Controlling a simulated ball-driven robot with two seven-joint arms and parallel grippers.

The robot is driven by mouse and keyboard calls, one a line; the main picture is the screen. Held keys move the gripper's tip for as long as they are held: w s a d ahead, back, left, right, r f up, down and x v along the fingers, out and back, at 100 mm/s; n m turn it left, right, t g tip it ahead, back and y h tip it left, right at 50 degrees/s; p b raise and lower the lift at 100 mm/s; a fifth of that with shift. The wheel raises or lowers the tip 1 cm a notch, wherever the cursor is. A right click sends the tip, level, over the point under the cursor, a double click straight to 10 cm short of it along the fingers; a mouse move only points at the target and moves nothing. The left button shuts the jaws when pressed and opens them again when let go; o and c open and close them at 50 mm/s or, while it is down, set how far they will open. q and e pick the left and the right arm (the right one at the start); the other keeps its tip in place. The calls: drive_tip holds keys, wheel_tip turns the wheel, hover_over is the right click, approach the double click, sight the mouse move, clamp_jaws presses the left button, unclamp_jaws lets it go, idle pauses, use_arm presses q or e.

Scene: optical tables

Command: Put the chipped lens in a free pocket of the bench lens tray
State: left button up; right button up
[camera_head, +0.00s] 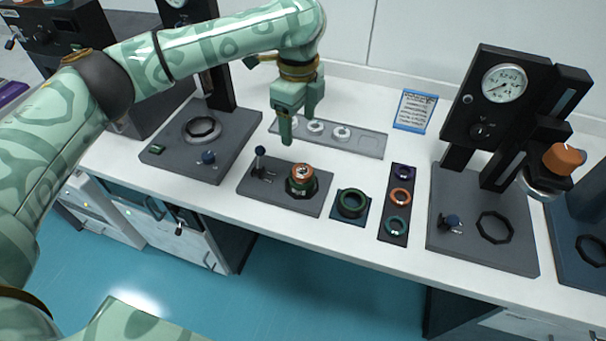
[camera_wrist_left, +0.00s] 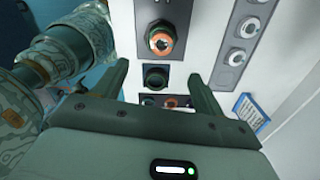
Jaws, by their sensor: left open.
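The bench lens tray (camera_head: 378,148) is a long grey strip towards the back of the white bench; it also shows in the left wrist view (camera_wrist_left: 222,78). Pale round pieces sit along it, one in the middle (camera_head: 341,132) and one left of it (camera_head: 315,127). The tray's right end looks bare. I cannot tell which piece, if any, is the chipped lens. An orange-topped piece (camera_head: 302,171) in a green ring stands on a dark fixture in front. My left gripper (camera_head: 298,120) is open and empty above the tray's left part, hiding some of it. My right gripper is not in view.
A dark block with a green ring (camera_head: 351,204) and a dark strip (camera_head: 397,214) of coloured rings lie right of the fixture (camera_head: 258,188). Gauge stand (camera_head: 480,100) at right, another stand (camera_head: 178,160) at left. A blue-edged card (camera_head: 414,111) is beyond the tray.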

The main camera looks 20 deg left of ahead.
use_arm(q)
drive_tip(key=b, duration=0.3)
hover_over(302, 170)
drive_tip(key=f, duration=0.8)
drive_tip(key=shift+s+a+f, duration=0.1)
drive_tip(key=shift+a+f, duration=0.15)
drive_tip(key=shift+f, duration=0.15)
drive_tip(key=f+b, duration=0.2)
drive_tip(key=f, duration=0.1)
drive_tip(key=f+b, duration=0.1)
drive_tip(key=f, duration=0.1)
drive_tip(key=shift+w+d+f, duration=0.2)
drive_tip(key=shift+d+f, duration=0.05)
drive_tip(key=shift+d, duration=0.05)
drive_tip(key=shift+s+r, duration=0.1)
drive_tip(key=shift+r, duration=0.1)
clamp_jaws()
